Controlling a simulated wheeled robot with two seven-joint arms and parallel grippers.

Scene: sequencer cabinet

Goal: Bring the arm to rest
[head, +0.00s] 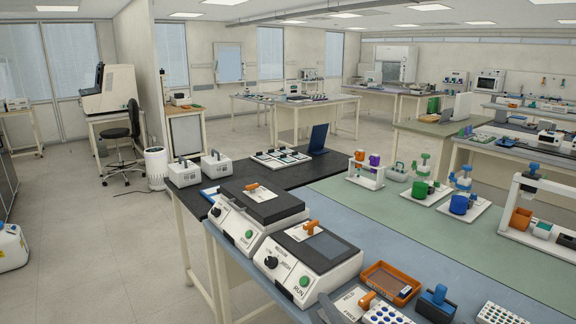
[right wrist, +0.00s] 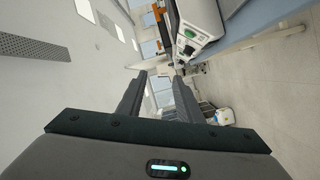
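My right gripper (right wrist: 160,78) shows in the right wrist view, where its two dark fingers stand apart with only the distant room between them. It is open and empty. That view is turned on its side, with the floor at the right and the ceiling at the left. I cannot make out either gripper in the head view. My left gripper is not in view.
In the head view, two white machines with dark tops, one on the left (head: 240,220) and one on the right (head: 305,262), stand at the near bench edge. An orange tray (head: 390,283) and a blue block (head: 436,304) lie nearby. The floor (head: 100,250) at left is mostly clear.

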